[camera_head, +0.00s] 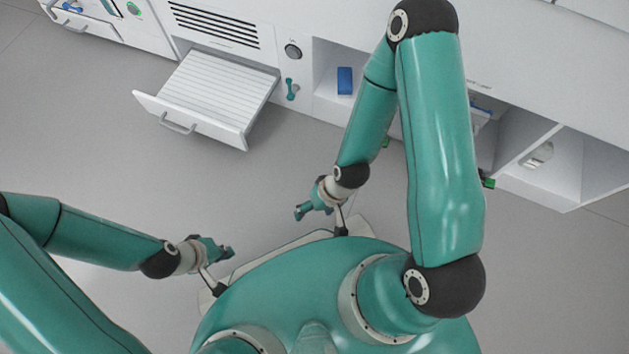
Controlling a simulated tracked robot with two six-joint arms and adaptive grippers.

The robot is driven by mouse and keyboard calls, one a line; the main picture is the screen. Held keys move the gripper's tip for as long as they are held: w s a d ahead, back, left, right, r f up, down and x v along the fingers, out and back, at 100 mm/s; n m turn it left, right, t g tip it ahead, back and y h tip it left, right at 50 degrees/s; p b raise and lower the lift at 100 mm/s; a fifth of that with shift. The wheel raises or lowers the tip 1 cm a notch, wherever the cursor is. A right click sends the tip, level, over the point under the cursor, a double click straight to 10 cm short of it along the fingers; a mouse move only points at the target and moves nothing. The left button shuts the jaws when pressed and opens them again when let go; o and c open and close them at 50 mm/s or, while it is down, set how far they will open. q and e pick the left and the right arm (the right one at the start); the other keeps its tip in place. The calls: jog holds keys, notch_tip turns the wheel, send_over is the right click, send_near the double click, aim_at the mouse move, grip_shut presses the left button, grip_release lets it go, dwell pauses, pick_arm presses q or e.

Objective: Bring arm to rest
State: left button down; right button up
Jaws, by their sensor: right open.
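My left gripper (226,251) is at the lower left, in front of my body, pointing right. It is small in the picture, and I cannot tell whether its fingers are apart. My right gripper (301,211) hangs low in front of my body, right of and a little further out than the left one. It is open, and nothing shows in it. Its arm is folded, with the elbow high near the top of the view. Both grippers are clear of the cabinets.
A white cabinet row runs along the back. A ribbed drawer (213,88) stands pulled out. Right of it are a dark knob (292,51), a teal handle (291,89) and a blue box (345,80) in a niche. Open shelves (586,160) stand right. The grey floor is clear.

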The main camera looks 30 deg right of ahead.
notch_tip(320, 180, up, 42)
jog(key=p, duration=4.2)
